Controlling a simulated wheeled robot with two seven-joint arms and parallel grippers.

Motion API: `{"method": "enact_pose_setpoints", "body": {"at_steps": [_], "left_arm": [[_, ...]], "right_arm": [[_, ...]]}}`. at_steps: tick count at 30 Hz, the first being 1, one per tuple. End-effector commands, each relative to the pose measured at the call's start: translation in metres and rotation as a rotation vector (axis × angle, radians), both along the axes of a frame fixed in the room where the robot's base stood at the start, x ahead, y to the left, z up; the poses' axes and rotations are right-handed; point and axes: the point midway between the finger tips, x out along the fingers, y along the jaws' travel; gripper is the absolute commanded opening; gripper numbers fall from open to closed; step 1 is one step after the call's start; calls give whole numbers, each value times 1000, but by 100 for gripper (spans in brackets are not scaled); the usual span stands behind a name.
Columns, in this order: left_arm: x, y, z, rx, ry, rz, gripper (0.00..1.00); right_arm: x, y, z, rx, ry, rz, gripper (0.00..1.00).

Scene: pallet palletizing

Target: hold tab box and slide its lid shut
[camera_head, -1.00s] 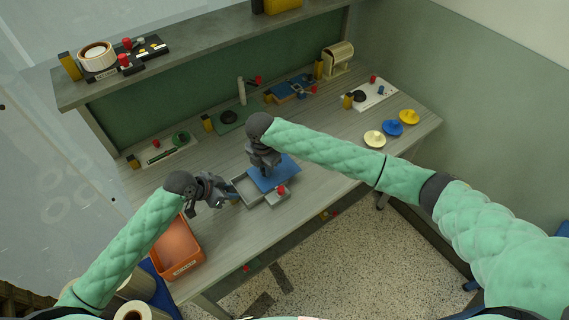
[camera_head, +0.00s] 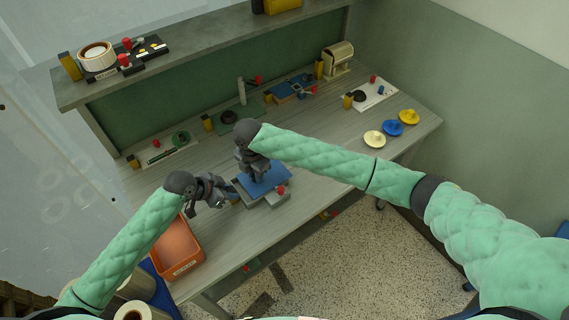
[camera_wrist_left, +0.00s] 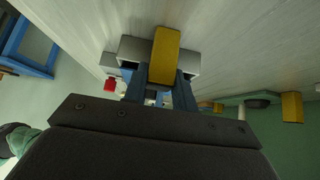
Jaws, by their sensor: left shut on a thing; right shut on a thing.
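The tab box (camera_head: 275,200) is grey and sits on the bench near its front edge. Its blue lid (camera_head: 277,178) lies over the top, and no open interior shows in the head view. My left gripper (camera_head: 229,193) is at the left end of the box, shut on its yellow tab, which shows between the fingers in the left wrist view (camera_wrist_left: 166,55); the grey box end (camera_wrist_left: 131,48) is behind it. My right gripper (camera_head: 259,178) comes down from above, shut on a part of the lid that the gripper itself hides.
A red knob (camera_head: 281,190) is at the box's right end. An orange bin (camera_head: 176,250) stands to the left at the bench's front. Boards with fixtures line the back, and yellow and blue discs (camera_head: 392,128) lie to the right. The bench right of the box is clear.

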Motion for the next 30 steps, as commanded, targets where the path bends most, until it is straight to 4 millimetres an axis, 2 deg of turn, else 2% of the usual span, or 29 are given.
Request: {"method": "enact_pose_setpoints", "body": {"at_steps": [8,30], "left_arm": [[0,0,0,0,0,0,0],[0,0,0,0,0,0,0]], "right_arm": [[-6,9,0,1,0,2,1],[-9,12,0,1,0,2,1]]}}
